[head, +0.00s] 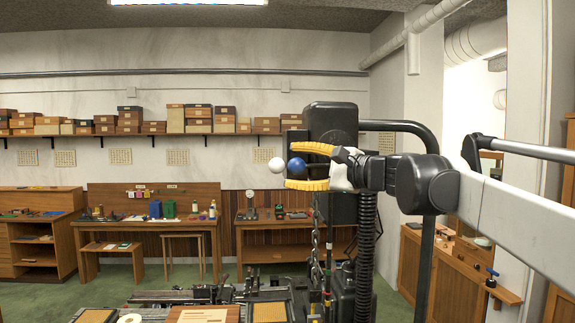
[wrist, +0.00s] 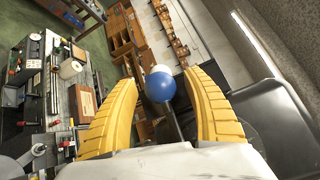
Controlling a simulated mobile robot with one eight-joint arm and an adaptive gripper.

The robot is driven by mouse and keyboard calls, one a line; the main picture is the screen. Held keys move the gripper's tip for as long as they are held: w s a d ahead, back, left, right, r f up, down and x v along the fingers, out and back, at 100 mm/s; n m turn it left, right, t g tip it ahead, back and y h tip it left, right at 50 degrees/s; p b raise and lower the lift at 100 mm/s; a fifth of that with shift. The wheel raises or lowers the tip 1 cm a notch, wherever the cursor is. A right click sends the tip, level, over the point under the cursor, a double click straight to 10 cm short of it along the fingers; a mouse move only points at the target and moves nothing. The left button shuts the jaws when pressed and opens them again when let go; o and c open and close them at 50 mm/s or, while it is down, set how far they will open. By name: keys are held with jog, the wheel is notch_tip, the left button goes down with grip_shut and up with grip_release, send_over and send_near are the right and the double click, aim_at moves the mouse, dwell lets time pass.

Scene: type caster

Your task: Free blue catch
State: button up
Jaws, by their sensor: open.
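A blue ball knob (head: 296,166), likely the blue catch, shows between the yellow fingers of my gripper (head: 290,168). In the wrist view the blue knob (wrist: 160,88) lies between the two fingertips, with a visible gap to each finger. My gripper (wrist: 160,80) is open, and its ribbed yellow fingers stand on either side of the knob. I cannot tell whether the fingers touch anything.
A dark machine (head: 331,122) stands directly behind my gripper, with a hanging chain below. A bench with a white roll (head: 130,318) and a wooden board lies below. A blue-handled tool (head: 491,280) sits on a ledge at right. Workbenches (head: 150,222) and box shelves line the far wall.

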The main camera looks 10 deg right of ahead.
grip_shut()
jog(key=f, duration=0.1)
jog(key=f+n+g+h+p, duration=0.1)
jog(key=f+n+h, duration=0.1)
jog(key=shift+d+g+p, duration=0.25)
jog(key=shift+g+p, duration=0.05)
jog(key=shift+p, duration=0.1)
jog(key=shift+d+f+n+g+h+p, duration=0.2)
jog(key=shift+d+f+n+h+p, duration=0.1)
jog(key=shift+f+n+h, duration=0.25)
jog(key=shift+d+f+n+g+h+p, duration=0.2)
jog(key=shift+d+f+n+h, duration=0.25)
jog(key=shift+f, duration=0.2)
jog(key=shift+d+f+n+g+h+p, duration=0.2)
jog(key=shift+f+n+h, duration=0.2)
jog(key=shift+f+h, duration=0.2)
grip_release()
jog(key=shift+d, duration=0.1)
